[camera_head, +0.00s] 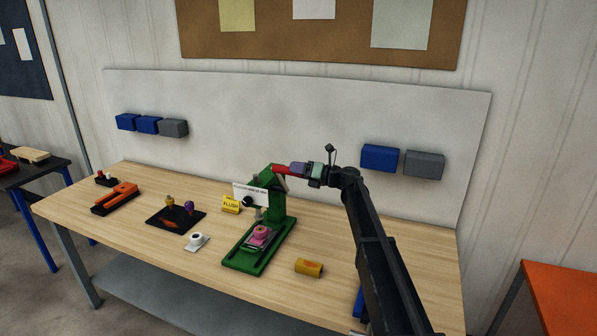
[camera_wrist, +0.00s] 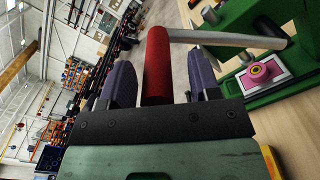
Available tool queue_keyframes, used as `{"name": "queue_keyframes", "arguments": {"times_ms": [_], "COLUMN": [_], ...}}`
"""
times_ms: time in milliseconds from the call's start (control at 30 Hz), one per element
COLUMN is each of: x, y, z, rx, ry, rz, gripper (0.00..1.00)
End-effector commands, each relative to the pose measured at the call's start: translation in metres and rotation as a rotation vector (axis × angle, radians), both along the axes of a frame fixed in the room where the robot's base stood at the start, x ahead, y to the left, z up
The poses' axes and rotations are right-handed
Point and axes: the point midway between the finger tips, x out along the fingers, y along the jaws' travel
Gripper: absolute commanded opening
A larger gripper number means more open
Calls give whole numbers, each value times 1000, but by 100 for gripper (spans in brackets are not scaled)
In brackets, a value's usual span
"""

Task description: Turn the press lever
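The green press (camera_head: 277,208) stands on the wooden table, its upright column topped by the lever. The lever's red handle (camera_head: 280,169) points right, toward my gripper (camera_head: 294,168). In the wrist view the red handle (camera_wrist: 158,65) lies between the two purple fingers of my gripper (camera_wrist: 161,72). The fingers are apart, with a clear gap on the right side of the handle and a narrow one on the left. The grey lever rod (camera_wrist: 230,39) runs from the handle to the right. A pink piece (camera_head: 260,236) sits on the press base, below the ram.
A yellow block (camera_head: 309,268) lies right of the press. Blue and grey bins (camera_head: 380,157) hang on the back panel.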

Motion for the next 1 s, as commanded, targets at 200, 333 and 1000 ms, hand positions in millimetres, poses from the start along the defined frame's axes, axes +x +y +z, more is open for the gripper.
{"name": "queue_keyframes", "arguments": {"times_ms": [200, 333, 1000], "x": [-1, -4, -38], "y": [0, -8, -102], "z": [0, 0, 1], "rx": [1, 1, 1], "ry": [0, 0, 0], "rz": [1, -1, 1], "gripper": [57, 57, 57]}}
